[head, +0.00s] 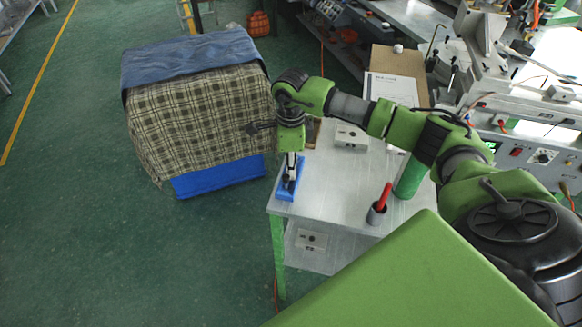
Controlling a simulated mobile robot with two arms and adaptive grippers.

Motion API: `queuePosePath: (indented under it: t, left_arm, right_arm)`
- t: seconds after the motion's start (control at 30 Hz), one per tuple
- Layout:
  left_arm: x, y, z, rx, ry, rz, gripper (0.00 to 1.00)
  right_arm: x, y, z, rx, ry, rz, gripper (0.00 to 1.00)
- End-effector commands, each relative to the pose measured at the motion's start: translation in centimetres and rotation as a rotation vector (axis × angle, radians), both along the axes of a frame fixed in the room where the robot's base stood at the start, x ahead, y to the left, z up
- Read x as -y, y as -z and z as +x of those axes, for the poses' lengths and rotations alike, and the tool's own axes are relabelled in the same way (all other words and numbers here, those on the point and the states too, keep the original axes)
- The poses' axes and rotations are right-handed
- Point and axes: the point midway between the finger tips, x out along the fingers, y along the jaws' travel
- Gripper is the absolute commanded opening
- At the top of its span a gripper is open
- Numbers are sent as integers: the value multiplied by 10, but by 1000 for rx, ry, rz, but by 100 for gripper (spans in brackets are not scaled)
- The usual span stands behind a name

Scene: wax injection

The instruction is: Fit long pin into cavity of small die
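My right gripper (291,172) points down at the left edge of the metal table (340,190). Its fingers are over a small blue block or tray (285,192), close to it or touching it; I cannot tell which. The fingers are too small to show whether they are open or shut. I cannot make out the long pin; it may be hidden at the fingers. I cannot tell for sure whether the blue piece is the small die or a holder under it. My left gripper is not in view.
A cup with a red-handled tool (376,213) stands near the table's front right. A grey box (351,136) and a green cylinder (409,178) are further back. A cloth-covered block (200,115) stands left of the table. The table's middle is clear.

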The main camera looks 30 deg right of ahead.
Motion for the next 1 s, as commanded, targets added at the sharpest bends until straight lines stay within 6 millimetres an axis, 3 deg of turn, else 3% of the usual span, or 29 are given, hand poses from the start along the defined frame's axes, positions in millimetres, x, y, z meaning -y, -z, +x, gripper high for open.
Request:
queuePosePath:
  t: [0.2, 0.27, 0.3, 0.77, 1.0]
  left_arm:
    - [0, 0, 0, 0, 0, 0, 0]
    - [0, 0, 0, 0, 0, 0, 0]
    - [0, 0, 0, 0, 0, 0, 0]
    - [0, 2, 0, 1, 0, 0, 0]
    - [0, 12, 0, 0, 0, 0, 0]
  right_arm:
    - [0, 1, 0, 0, -1, 0, 18]
    - [0, 1, 0, 0, -1, 0, 3]
    - [0, 1, 0, 0, -1, 0, 0]
    - [0, -4, 1, 1, -1, 0, 0]
    - [0, -32, 1, 3, -3, -2, 0]
